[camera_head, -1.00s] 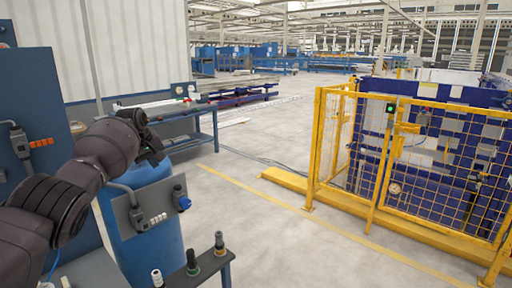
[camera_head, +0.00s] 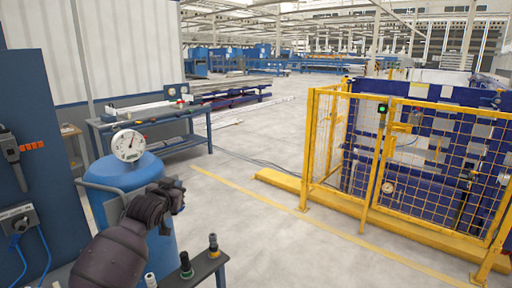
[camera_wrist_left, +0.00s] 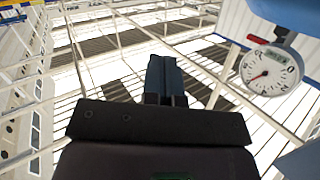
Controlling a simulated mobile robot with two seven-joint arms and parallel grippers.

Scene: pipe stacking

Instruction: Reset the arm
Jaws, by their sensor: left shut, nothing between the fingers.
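My left arm comes in from the lower left of the head view. Its gripper (camera_head: 176,191) is in front of the blue tank (camera_head: 125,170), with no gap showing between its fingers. In the left wrist view the gripper (camera_wrist_left: 165,62) points up at the roof beams, its fingers together with nothing between them. The pipe pieces (camera_head: 213,245) stand upright on a small dark stand (camera_head: 205,268) at the bottom of the head view, below and right of the gripper and apart from it. My right gripper is not in view.
A round white gauge (camera_head: 129,145) sits on the blue tank, and it also shows in the left wrist view (camera_wrist_left: 270,72). A blue workbench (camera_head: 150,128) stands behind. A yellow mesh fence (camera_head: 325,140) encloses a machine at right. The middle floor is open.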

